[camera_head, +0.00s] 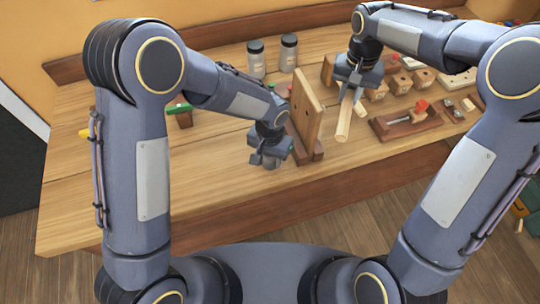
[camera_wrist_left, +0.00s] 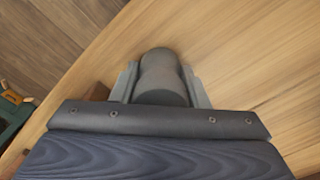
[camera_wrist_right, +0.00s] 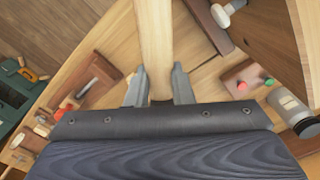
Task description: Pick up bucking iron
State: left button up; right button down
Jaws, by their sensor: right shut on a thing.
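The bucking iron (camera_wrist_left: 162,75), a dark grey waisted cylinder, is between the fingers of my left gripper (camera_wrist_left: 162,88) in the left wrist view. The fingers stand on both sides of it, and its near end is hidden by the gripper body. In the head view my left gripper (camera_head: 269,158) is low over the front of the bench, left of an upright wooden board, and mostly hides the iron. My right gripper (camera_wrist_right: 160,88) is shut on a pale wooden bar (camera_wrist_right: 154,40). In the head view the bar (camera_head: 345,118) hangs from it, right of the board.
The upright wooden board (camera_head: 306,112) stands on the bench (camera_head: 110,170) between my grippers. Two grey jars (camera_head: 256,60) stand behind. A wooden block with a red part (camera_head: 408,122) and several small wooden blocks are at the right. The bench's front left is clear.

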pick_arm(q)
grip_shut()
jog(key=shift+r, duration=0.1)
jog(key=shift+r, duration=0.1)
